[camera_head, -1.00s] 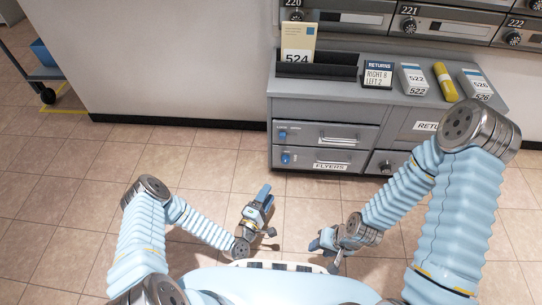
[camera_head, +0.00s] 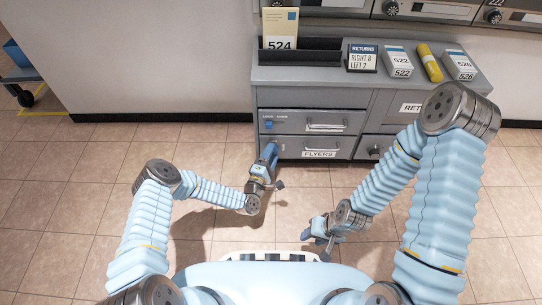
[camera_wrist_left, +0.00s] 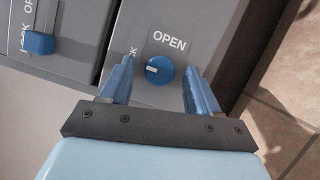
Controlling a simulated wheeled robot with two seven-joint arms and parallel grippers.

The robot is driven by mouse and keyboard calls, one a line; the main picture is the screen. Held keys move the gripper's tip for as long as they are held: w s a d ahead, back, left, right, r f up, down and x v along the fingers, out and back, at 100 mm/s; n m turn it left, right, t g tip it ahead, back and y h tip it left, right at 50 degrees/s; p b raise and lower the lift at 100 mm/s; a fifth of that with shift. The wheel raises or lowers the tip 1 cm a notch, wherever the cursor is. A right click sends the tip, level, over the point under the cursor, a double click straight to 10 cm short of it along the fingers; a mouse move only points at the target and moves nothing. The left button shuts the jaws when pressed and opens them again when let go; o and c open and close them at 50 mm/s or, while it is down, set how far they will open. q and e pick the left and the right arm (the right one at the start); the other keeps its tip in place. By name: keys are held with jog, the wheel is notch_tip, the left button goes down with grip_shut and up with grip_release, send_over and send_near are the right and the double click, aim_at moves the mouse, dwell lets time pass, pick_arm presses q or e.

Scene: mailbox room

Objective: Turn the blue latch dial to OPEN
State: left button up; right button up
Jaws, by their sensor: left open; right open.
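The blue latch dial (camera_wrist_left: 160,70) shows in the left wrist view on the grey drawer front, below the word OPEN. A white mark on it points left, toward a label partly hidden by a finger. My left gripper (camera_wrist_left: 160,92) is open, with one finger on each side of the dial in this view; I cannot tell whether they touch it. In the head view my left gripper (camera_head: 266,160) is in front of the FLYERS drawer (camera_head: 330,147) and hides the dial. My right gripper (camera_head: 317,232) is open and empty above the floor.
A blue slider (camera_wrist_left: 40,43) sits on the upper drawer, also in the head view (camera_head: 268,125). The grey cabinet top (camera_head: 300,82) holds a sorter, a RETURNS sign (camera_head: 362,58), boxes and a yellow tube (camera_head: 429,63).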

pick_arm(q)
jog(key=c, duration=1)
jog(key=shift+c, duration=0.2)
jog(key=shift+d+r+m+g+y+p, duration=0.15)
jog(key=shift+m+g+y+p, duration=0.7)
jog(key=shift+m, duration=1.5)
jog(key=shift+d+r+m+g+y+p, duration=0.15)
jog(key=shift+m+g+y+p, duration=0.35)
jog(key=shift+m+y, duration=1.2)
jog(key=shift+d+r+m+g+y+p, duration=0.1)
jog(key=shift+r+m+g+y+p, duration=0.4)
jog(key=shift+m, duration=2.45)
jog(key=shift+f, duration=0.3)
